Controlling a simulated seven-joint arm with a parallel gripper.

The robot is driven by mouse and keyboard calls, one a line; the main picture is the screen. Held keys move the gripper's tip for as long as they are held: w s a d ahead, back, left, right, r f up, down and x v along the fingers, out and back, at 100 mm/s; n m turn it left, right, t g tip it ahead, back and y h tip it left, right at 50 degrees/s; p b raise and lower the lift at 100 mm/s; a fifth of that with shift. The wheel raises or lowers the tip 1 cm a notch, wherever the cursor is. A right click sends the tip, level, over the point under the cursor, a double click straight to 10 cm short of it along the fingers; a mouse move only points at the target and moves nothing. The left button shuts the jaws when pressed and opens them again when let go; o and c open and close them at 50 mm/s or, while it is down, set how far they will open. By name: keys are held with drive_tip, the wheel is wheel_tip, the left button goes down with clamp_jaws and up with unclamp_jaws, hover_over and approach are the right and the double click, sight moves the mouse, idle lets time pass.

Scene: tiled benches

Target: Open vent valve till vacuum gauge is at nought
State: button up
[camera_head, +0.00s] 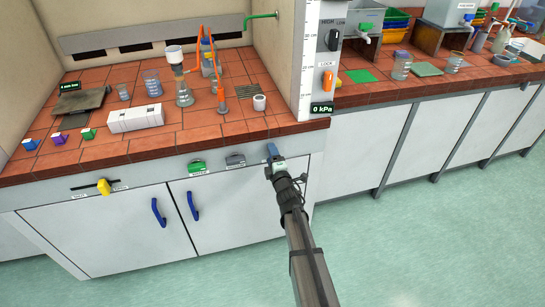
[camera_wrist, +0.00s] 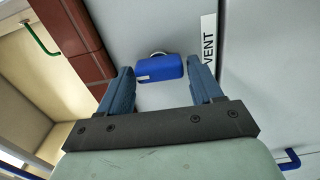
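The vent valve is a blue knob (camera_wrist: 158,68) on the pale bench front, beside a white VENT label (camera_wrist: 208,45) in the wrist view. My gripper (camera_wrist: 162,76) is open, its two blue fingers apart. The knob shows between and just beyond the fingertips, with gaps at both sides; I see no contact. In the head view my gripper (camera_head: 272,152) is at the bench front under the worktop edge, and I cannot make out the knob there. The black gauge display (camera_head: 321,108) reads 0 kPa.
A green handle (camera_head: 196,166) and a grey handle (camera_head: 235,160) are left of my gripper on the bench front. Blue cupboard handles (camera_head: 193,205) stick out lower down. A flask (camera_head: 184,95) with orange tubing stands on the tiled worktop (camera_head: 215,132). Floor to the right is clear.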

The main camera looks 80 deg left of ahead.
drive_tip(key=shift+o, duration=1.1)
drive_tip(key=shift+d, duration=0.1)
drive_tip(key=d, duration=1.3)
drive_tip(key=shift+d, duration=0.35)
